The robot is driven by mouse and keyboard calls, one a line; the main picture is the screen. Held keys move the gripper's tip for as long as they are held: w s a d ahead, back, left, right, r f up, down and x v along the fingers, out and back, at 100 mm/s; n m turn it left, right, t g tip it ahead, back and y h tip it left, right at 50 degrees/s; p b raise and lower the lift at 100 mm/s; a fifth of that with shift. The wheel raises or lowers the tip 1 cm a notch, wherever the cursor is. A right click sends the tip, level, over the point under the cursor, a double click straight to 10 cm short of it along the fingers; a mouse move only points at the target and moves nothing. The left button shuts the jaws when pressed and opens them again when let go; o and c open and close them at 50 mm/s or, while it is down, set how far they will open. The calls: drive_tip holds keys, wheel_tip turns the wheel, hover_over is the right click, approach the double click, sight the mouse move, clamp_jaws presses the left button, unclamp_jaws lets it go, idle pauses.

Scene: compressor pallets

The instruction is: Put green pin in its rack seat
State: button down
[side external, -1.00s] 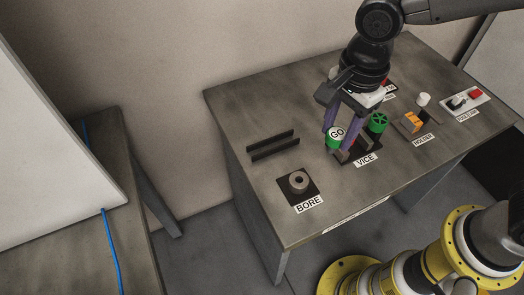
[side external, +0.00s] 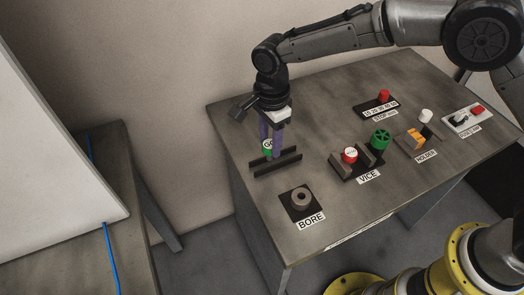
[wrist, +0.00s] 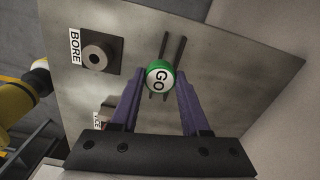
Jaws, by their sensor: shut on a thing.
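The green pin (wrist: 159,77) has a round white top marked GO. My gripper (wrist: 160,82) is shut on it, with one purple finger on each side. In the side view my gripper (side external: 270,150) holds the green pin (side external: 266,145) at the rack (side external: 288,162), two parallel dark rails at the table's left. In the wrist view the rack (wrist: 177,46) runs behind the pin, which covers part of both rails. The pin's lower end is hidden, so I cannot tell whether it is between the rails or above them.
A bore block (side external: 301,199) sits in front of the rack. The vice (side external: 341,170), with a red white-topped pin (side external: 349,155) and a green wheel (side external: 380,139), stands to the right. A holder (side external: 416,143) and a red button (side external: 477,107) are farther right.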

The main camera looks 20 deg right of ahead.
sight(263, 144)
drive_tip(key=shift+w+a+f, duration=0.3)
drive_tip(key=shift+w+f, duration=0.15)
drive_tip(key=shift+f, duration=0.15)
drive_tip(key=shift+w+a+f, duration=0.25)
drive_tip(key=shift+w+f, duration=0.15)
drive_tip(key=shift+f, duration=1.8)
drive_tip(key=shift+c, duration=1.9)
unclamp_jaws()
drive_tip(key=shift+f, duration=0.15)
wheel_tip(263, 144, up, 12)
drive_tip(key=shift+r, duration=0.2)
